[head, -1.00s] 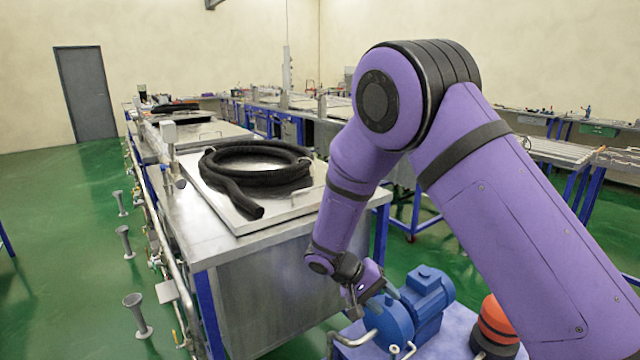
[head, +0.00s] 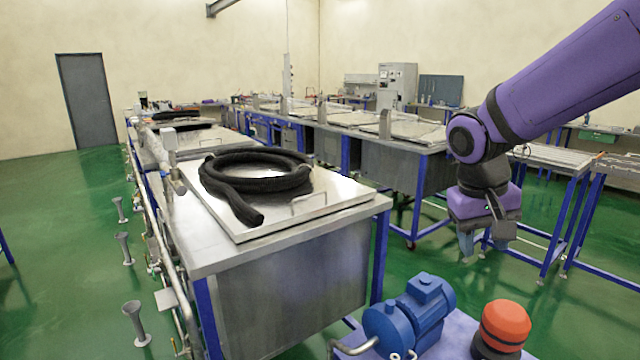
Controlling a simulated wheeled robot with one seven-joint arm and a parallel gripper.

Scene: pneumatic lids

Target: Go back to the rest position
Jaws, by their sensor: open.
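My gripper (head: 487,248) hangs at the right of the head view, pointing down, with its jaws open and nothing seen between them. It is in the air, right of the near steel tank and above and behind the blue pump in the picture. My purple arm reaches in from the upper right.
The near steel tank (head: 285,295) has a flat lid (head: 335,197) with a handle, and a coiled black hose (head: 240,203) lies on it. A blue pump (head: 420,310) and an orange-and-black object (head: 503,326) stand at the lower right. More tanks and benches stand behind. Green floor is open at left.

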